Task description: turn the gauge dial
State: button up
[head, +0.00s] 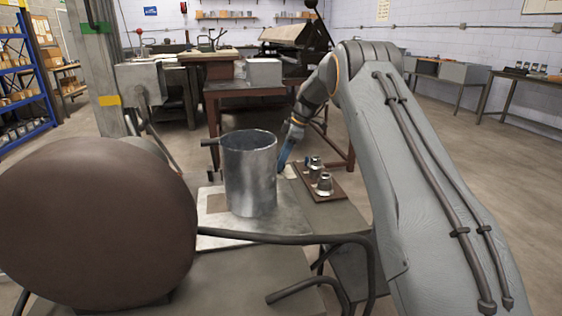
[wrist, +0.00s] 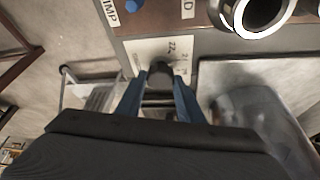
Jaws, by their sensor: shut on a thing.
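The gauge dial (wrist: 160,73) is a dark round knob in the wrist view, in front of a white card (wrist: 150,52) with printed numbers. My gripper (wrist: 158,88) has blue fingers on either side of the dial and is shut on it. In the head view my gripper (head: 282,160) points down just behind and right of a metal cylinder (head: 249,180). The dial itself is hidden there, and only part of the pale card (head: 289,172) shows. The number the dial points to is too blurred to read.
The upright metal cylinder stands close to the left of my gripper on a flat metal plate (head: 270,231). A brown panel (head: 341,194) with metal fittings (head: 324,184) lies to the right. A large brown rounded object (head: 95,225) fills the left foreground. Open floor lies at right.

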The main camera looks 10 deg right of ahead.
jog(key=o, duration=1)
jog(key=shift+o, duration=0.2)
jog(key=shift+r, duration=0.15)
jog(key=v, duration=0.7)
jog(key=shift+r+b, duration=0.25)
jog(key=shift+b, duration=0.1)
jog(key=shift+d, duration=0.15)
